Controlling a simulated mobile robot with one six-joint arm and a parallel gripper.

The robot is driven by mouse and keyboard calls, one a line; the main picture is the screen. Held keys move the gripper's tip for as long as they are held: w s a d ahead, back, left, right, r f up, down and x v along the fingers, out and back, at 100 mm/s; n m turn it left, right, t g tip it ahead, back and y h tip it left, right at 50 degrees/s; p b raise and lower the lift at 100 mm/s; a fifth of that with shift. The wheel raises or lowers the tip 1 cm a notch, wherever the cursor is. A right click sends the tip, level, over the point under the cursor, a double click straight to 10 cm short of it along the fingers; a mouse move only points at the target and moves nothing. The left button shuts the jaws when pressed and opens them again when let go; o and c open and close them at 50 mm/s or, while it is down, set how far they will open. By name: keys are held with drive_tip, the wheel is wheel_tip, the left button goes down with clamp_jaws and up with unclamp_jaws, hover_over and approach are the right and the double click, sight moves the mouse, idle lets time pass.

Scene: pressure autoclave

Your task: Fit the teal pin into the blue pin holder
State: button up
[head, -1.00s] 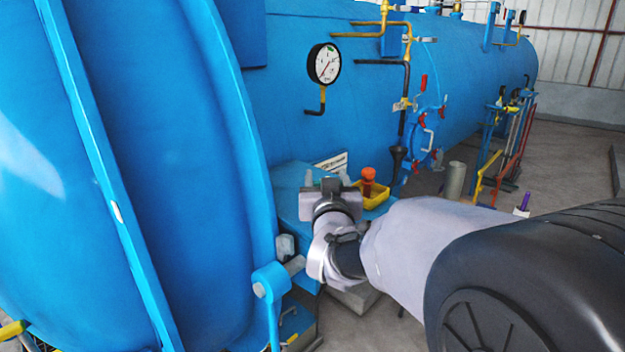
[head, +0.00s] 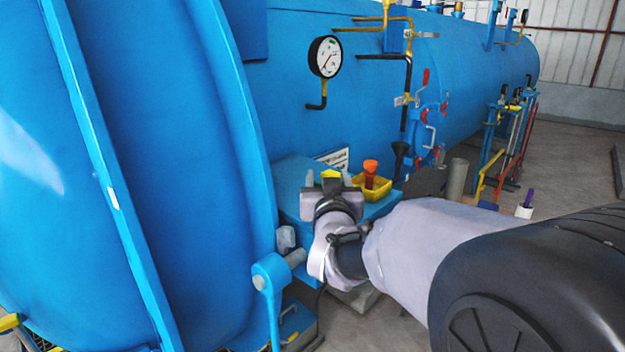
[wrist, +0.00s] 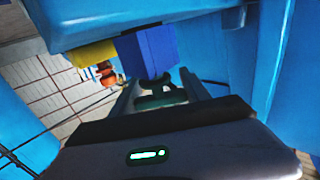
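In the wrist view my gripper (wrist: 158,82) reaches up the picture with its two fingers set apart. A dark teal piece, which looks like the teal pin (wrist: 162,99), sits between them; its far end is hard to make out. A dark blue block, which looks like the blue pin holder (wrist: 148,50), is just beyond the fingertips. I cannot tell whether pin and block touch. In the head view my gripper (head: 330,181) is over the blue ledge beside the tank, seen from behind; the pin and blue block are hidden there.
A yellow tray (head: 384,187) with an orange piece (head: 370,170) stands on the blue ledge, right of my gripper. Its yellow side shows in the wrist view (wrist: 93,53). The large blue door (head: 160,150) is close on the left.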

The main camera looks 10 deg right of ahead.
drive_tip(key=o, duration=0.5)
drive_tip(key=s+a, duration=0.1)
drive_tip(key=s, duration=0.4)
drive_tip(key=s+b, duration=0.1)
drive_tip(key=s, duration=0.5)
drive_tip(key=s+a+b, duration=0.1)
drive_tip(key=s, duration=0.5)
drive_tip(key=shift+s+a, duration=0.15)
drive_tip(key=shift+a, duration=0.2)
